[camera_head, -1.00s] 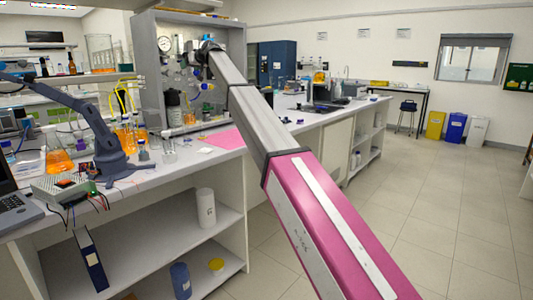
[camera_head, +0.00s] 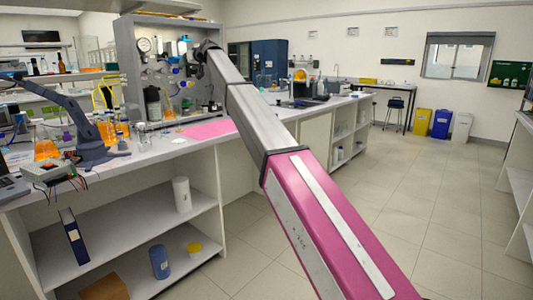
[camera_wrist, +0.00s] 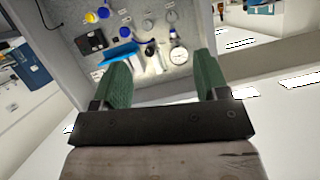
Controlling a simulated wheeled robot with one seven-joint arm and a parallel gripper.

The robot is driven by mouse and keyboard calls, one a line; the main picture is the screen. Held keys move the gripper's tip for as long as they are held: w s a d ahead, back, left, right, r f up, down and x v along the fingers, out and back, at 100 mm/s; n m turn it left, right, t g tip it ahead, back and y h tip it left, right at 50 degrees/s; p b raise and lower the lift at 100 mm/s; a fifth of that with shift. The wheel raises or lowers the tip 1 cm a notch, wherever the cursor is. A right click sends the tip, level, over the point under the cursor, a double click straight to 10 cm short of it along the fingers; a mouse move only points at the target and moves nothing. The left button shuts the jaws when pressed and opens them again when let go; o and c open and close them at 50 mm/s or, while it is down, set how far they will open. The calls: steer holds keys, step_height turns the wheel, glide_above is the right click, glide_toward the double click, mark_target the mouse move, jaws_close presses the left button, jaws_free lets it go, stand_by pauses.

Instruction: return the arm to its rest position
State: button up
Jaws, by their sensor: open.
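My arm, with a magenta link and a grey link, stretches from the lower right of the head view up to the rig at the back of the bench. My gripper (camera_wrist: 165,85) shows in the wrist view with its two green fingers spread wide and nothing between them. In the head view the gripper end (camera_head: 208,50) is dark and small, in front of the rig panel (camera_head: 127,70). The wrist picture is turned over, and the panel (camera_wrist: 85,55) with a gauge (camera_wrist: 179,56) and fittings lies beyond the fingers.
The white bench (camera_head: 150,150) holds a pink mat (camera_head: 208,129), orange flasks (camera_head: 46,149) and a blue-grey desktop arm (camera_head: 85,125). Open shelves below hold a white canister (camera_head: 181,194). Yellow (camera_head: 421,121) and blue (camera_head: 441,124) bins stand far right. The tiled floor at right is clear.

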steer(key=s+d+f+m+h, duration=0.1)
steer(key=s+d+f, duration=0.1)
steer(key=d+f, duration=0.5)
steer(key=s+d+f+m+g+h, duration=0.1)
steer(key=d+f, duration=0.3)
steer(key=f, duration=0.7)
steer(key=s+d+f+h, duration=0.1)
steer(key=s+d+f, duration=0.1)
steer(key=d+f, duration=0.5)
steer(key=s+d+f+m+g+h, duration=0.1)
steer(key=s+d+f, duration=0.2)
steer(key=d+f, duration=0.3)
steer(key=s+d+f+m+h, duration=0.1)
steer(key=s+d+f, duration=0.25)
steer(key=f, duration=0.55)
steer(key=s+d+f+m+g+h, duration=0.1)
steer(key=s+d+f, duration=0.3)
steer(key=f, duration=0.3)
steer(key=s+d+f+m+g+h, duration=0.1)
steer(key=s+d+f, duration=0.7)
steer(key=s, duration=0.4)
steer(key=s+d+f+m+g+h, duration=0.1)
steer(key=s+d+f+g+h, duration=0.1)
steer(key=s+d+f, duration=0.6)
steer(key=s+d+f+m+g+h, duration=0.1)
steer(key=s+d+f, duration=0.7)
steer(key=s, duration=0.8)
steer(key=shift+s+d+f+m+g+h, duration=0.2)
steer(key=shift+s+d+m+g+h, duration=0.2)
steer(key=shift+d+g, duration=0.15)
